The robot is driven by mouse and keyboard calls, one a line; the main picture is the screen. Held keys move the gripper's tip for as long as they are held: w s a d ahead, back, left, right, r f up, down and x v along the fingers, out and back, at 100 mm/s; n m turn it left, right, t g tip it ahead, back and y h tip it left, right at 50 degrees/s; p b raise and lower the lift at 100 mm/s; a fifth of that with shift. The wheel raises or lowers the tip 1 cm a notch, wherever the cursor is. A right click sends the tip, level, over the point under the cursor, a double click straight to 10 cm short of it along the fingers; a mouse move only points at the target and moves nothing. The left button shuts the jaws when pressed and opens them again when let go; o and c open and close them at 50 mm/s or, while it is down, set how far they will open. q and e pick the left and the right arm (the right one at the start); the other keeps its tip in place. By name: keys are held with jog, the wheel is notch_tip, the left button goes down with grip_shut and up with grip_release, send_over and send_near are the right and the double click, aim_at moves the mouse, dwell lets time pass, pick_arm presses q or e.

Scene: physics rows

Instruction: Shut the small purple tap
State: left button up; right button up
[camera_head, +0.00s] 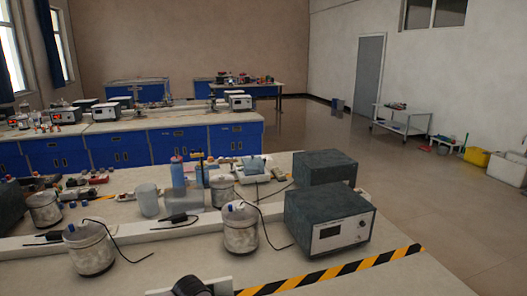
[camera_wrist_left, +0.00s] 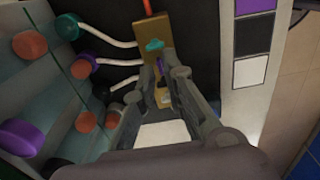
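In the left wrist view, a small purple tap (camera_wrist_left: 160,67) sits on a brass-coloured block, just below a teal tap (camera_wrist_left: 154,44). My left gripper (camera_wrist_left: 163,76) reaches in from below, with one fingertip on each side of the small purple tap. A narrow gap shows between the fingers; whether they touch the tap is unclear. Neither the small tap nor either gripper can be made out in the head view.
White tubes (camera_wrist_left: 108,43) run from the left knobs towards the block. A red rod (camera_wrist_left: 147,7) rises above it. A panel with purple, dark and white squares (camera_wrist_left: 252,38) lies right. The head view shows a lab bench (camera_head: 170,275) with metal pots and grey instruments.

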pick_arm(q)
jog(key=shift+f, duration=0.15)
jog(key=shift+r, duration=0.35)
jog(key=shift+c, duration=0.5)
grip_shut()
